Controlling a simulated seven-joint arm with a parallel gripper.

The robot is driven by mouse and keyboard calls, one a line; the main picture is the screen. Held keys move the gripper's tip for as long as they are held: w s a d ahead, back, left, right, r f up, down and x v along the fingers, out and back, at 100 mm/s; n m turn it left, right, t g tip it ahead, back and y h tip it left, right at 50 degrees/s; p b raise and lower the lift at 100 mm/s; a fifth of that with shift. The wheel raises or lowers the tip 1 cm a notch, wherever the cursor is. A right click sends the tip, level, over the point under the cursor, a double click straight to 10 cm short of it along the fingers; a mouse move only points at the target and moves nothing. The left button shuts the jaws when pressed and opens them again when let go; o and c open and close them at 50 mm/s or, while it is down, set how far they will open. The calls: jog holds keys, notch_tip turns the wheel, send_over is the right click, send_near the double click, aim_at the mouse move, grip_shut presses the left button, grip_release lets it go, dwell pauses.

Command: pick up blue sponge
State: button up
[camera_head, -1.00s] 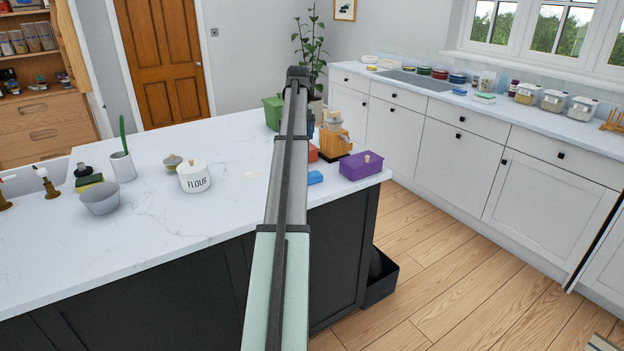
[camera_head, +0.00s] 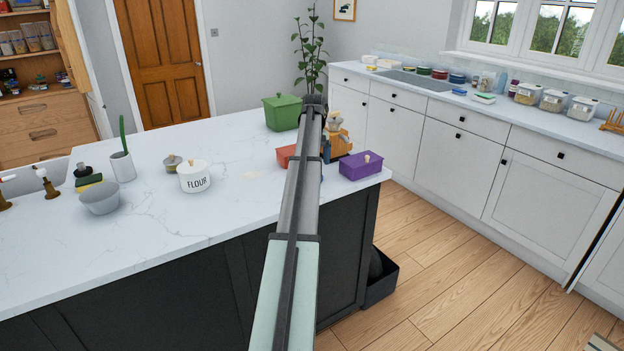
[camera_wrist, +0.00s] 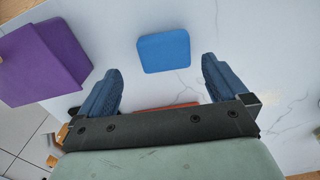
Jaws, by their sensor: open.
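The blue sponge (camera_wrist: 163,51) shows in the wrist view as a flat, rounded blue block on the white marble counter. It lies ahead of my gripper (camera_wrist: 160,77), roughly centred between the two blue-grey fingers and a little beyond their tips. The fingers are spread wide with nothing between them, and neither touches the sponge.
A purple box (camera_head: 361,166) with a lid sits right of the arm, also in the wrist view (camera_wrist: 41,61). A red box (camera_head: 286,155) is partly behind the arm. A green box (camera_head: 283,112) stands farther back. A flour jar (camera_head: 194,177) stands left, with clear counter between.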

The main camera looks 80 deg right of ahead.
jog(key=shift+w+f, duration=0.25)
jog(key=shift+f, duration=1.1)
jog(key=shift+w+f, duration=0.25)
jog(key=shift+f, duration=1.05)
jog(key=c, duration=1)
